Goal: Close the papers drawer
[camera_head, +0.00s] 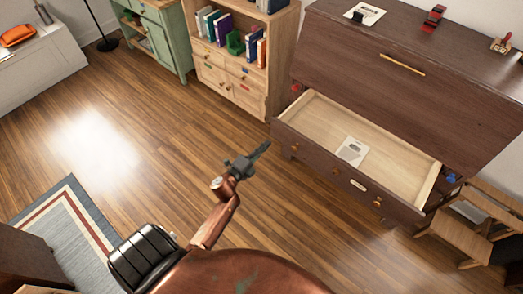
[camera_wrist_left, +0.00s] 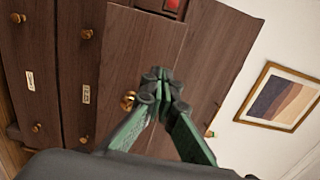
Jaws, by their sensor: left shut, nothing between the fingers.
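The open drawer (camera_head: 397,160) is pulled far out of the dark brown cabinet (camera_head: 345,50) and has a pale wood inside. A white sheet (camera_head: 352,150) lies in it near the front. Its dark front has brass knobs and a small pale label (camera_head: 358,185), too small to read here. My left gripper (camera_head: 264,148) is shut and empty, left of the drawer's front left corner and apart from it in the head view. In the left wrist view its green fingertips (camera_wrist_left: 165,76) meet in front of dark wood with brass knobs and labels. My right gripper is out of view.
A wooden chair (camera_head: 455,232) stands close to the drawer's right end. A light bookcase (camera_head: 240,75) and a green cabinet (camera_head: 160,38) stand left of the dark cabinet. The wooden floor (camera_head: 170,130) left of my gripper is clear. A striped rug (camera_head: 75,225) lies at lower left.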

